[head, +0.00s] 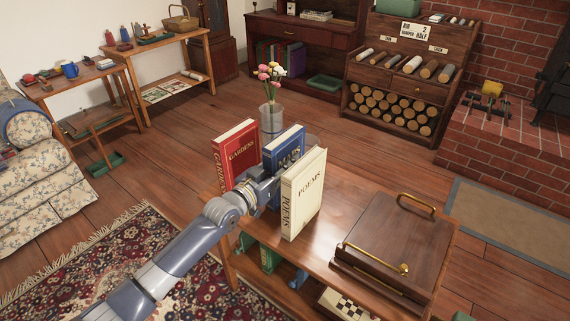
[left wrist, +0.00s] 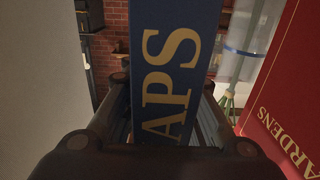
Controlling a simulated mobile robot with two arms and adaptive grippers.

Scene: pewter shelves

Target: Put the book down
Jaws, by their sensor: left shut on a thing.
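My left gripper (head: 270,188) is shut on a blue book (head: 288,143). In the left wrist view the blue book (left wrist: 178,60) stands upright between the fingers, with gold letters "APS" showing on its spine. A red book (head: 238,150), "GARDENS", stands upright to its left on the wooden table (head: 340,205). A cream book (head: 303,195), "POEMS", stands upright to its right and nearer. The blue book is between these two. Its lower end is hidden by my gripper and the cream book, so I cannot tell whether it touches the table. My right gripper is not in view.
A glass vase (head: 271,120) with flowers stands close behind the books. Bare tabletop lies between the cream book and the tray. More books stand on the shelf below.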

